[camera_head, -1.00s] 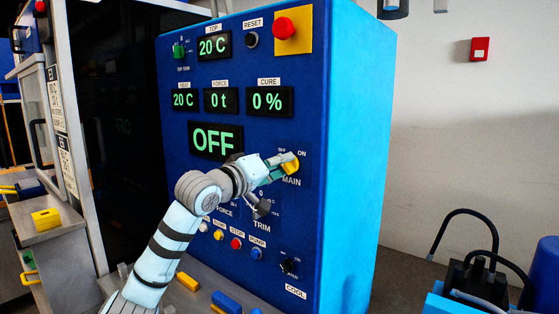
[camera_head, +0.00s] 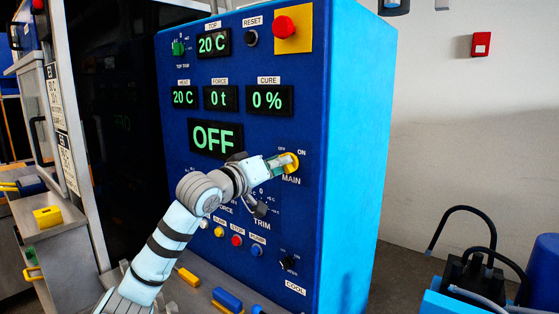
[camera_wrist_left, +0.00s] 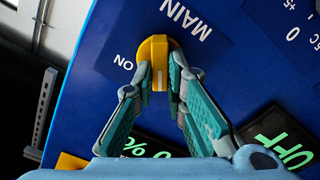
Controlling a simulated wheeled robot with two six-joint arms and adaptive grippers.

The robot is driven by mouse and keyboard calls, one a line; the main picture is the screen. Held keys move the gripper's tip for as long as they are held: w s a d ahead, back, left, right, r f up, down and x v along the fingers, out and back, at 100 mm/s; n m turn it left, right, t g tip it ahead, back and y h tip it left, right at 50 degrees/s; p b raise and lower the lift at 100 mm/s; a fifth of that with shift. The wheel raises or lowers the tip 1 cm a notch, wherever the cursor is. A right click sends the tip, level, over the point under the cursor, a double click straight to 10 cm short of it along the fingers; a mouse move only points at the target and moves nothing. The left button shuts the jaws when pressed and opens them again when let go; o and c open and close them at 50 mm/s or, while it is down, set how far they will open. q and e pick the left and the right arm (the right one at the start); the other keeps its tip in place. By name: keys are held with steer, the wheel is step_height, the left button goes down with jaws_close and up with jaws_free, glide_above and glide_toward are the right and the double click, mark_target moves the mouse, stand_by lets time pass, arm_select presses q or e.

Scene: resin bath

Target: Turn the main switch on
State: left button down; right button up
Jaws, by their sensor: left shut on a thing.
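The main switch (camera_head: 290,161) is a yellow rotary knob on the blue panel, above the MAIN label, with OFF and ON marks over it. In the left wrist view the knob (camera_wrist_left: 154,47) has a pale line on its ridge, pointing down the picture between my fingers. My left gripper (camera_head: 284,162) reaches it from the left. In the wrist view its two fingertips (camera_wrist_left: 158,78) are shut on the ridge, one on each side. The ON mark (camera_wrist_left: 123,62) shows left of the knob there. The large display (camera_head: 214,138) reads OFF. My right gripper is not in view.
The TRIM knob (camera_head: 259,208) sits just below my wrist. Several push buttons, including a red one (camera_head: 237,241), and the COOL switch (camera_head: 287,264) are lower on the panel. A red emergency button (camera_head: 285,27) on a yellow plate is above.

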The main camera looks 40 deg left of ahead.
arm_select(q)
steer(key=shift+d+m+p, duration=0.2)
steer(key=shift+m+p, duration=3.4)
steer(key=shift+m, duration=0.4)
steer(key=shift+d+m+p, duration=0.2)
steer(key=shift+m+p, duration=3.4)
steer(key=shift+m, duration=0.4)
steer(key=c, duration=1.6)
jaws_free()
steer(key=shift+c, duration=0.2)
step_height(320, 180, up, 10)
steer(key=shift+f, duration=0.1)
